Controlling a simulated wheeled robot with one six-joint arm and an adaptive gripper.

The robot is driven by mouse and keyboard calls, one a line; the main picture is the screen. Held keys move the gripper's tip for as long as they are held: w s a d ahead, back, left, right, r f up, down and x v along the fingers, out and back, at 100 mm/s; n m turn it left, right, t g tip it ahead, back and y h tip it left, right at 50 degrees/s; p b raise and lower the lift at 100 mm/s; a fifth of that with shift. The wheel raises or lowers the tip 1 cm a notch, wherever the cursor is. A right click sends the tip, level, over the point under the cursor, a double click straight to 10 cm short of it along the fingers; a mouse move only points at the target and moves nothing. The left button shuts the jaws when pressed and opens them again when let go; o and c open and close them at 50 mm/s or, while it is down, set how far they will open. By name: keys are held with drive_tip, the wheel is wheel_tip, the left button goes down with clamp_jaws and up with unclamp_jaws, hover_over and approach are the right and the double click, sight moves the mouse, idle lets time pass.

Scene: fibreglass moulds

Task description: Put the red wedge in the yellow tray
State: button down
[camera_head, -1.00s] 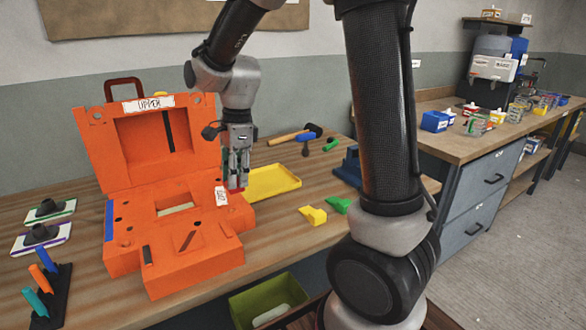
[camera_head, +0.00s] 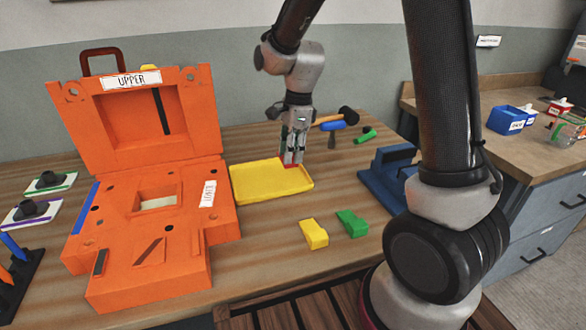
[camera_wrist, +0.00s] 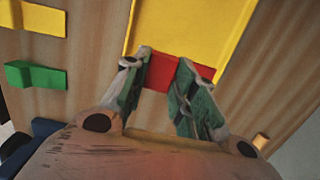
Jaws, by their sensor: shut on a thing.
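My gripper (camera_head: 291,153) is shut on the red wedge (camera_head: 289,159). In the wrist view the red wedge (camera_wrist: 162,76) sits between the two fingertips of my gripper (camera_wrist: 165,78). The yellow tray (camera_head: 262,184) lies flat and empty on the wooden table, right of the orange mould. The wedge is over or beside the tray's back right edge; its height above it is hard to tell. In the wrist view the tray (camera_wrist: 195,30) lies just beyond the wedge.
The orange mould (camera_head: 130,225) stands open on the left. A yellow wedge (camera_head: 314,233) and a green wedge (camera_head: 352,222) lie in front right of the tray. A hammer (camera_head: 335,119) lies behind it, and a blue fixture (camera_head: 385,183) stands to the right.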

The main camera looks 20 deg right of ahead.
sight(291, 167)
drive_tip(key=shift+f, duration=2.75)
drive_tip(key=shift+f, duration=0.1)
drive_tip(key=c, duration=1.2)
unclamp_jaws()
drive_tip(key=shift+o, duration=0.2)
